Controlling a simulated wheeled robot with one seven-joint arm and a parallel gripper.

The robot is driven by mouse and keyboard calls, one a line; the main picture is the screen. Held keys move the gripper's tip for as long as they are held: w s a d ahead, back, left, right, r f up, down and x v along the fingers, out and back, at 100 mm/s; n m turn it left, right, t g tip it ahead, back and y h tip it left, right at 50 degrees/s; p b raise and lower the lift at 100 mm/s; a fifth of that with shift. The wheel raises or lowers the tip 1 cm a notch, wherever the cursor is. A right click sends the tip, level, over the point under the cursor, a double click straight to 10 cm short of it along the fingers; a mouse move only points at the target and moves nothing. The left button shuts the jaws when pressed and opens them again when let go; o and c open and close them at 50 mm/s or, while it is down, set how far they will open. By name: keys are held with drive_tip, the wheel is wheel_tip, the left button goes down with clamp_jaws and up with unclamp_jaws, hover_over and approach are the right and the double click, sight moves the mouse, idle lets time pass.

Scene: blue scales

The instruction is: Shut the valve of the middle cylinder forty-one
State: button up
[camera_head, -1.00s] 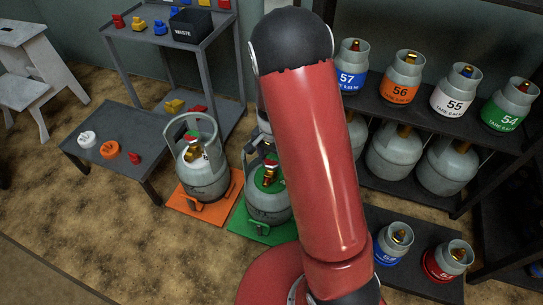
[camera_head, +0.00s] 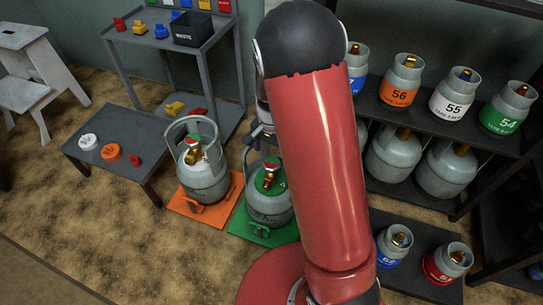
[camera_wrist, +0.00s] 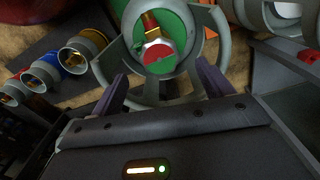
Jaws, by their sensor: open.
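A grey cylinder (camera_head: 268,207) with a green top ring stands upright on a green scale (camera_head: 258,235), partly behind my arm. Its number is not readable. In the wrist view, its green top (camera_wrist: 182,27) carries a brass valve with a red-and-green knob (camera_wrist: 158,52), inside the grey collar. My gripper (camera_wrist: 160,75) is open, with its two fingers apart on either side of the near part of the collar. The knob lies beyond the fingertips, and nothing is held. Another grey cylinder (camera_head: 203,181) with a brass valve stands left on an orange scale (camera_head: 184,208).
A low table (camera_head: 112,165) with white, orange and red caps stands left. A taller rack (camera_head: 145,42) holds a black waste bin (camera_head: 192,30). A shelf (camera_head: 440,125) of numbered cylinders stands right. My red arm hides the area right of the green scale. Bare floor lies in front.

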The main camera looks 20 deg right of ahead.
drive_tip(key=shift+r, duration=1.5)
drive_tip(key=shift+r, duration=0.2)
wheel_tip(320, 180, up, 6)
drive_tip(key=r+n+t, duration=0.1)
hover_over(272, 163)
drive_tip(key=s, duration=0.2)
drive_tip(key=s+r+n+t+p, duration=0.1)
drive_tip(key=s+r+n+t, duration=0.3)
drive_tip(key=s+r, duration=1.2)
drive_tip(key=s+n, duration=0.4)
drive_tip(key=shift+t+p, duration=0.3)
drive_tip(key=shift+p, duration=0.1)
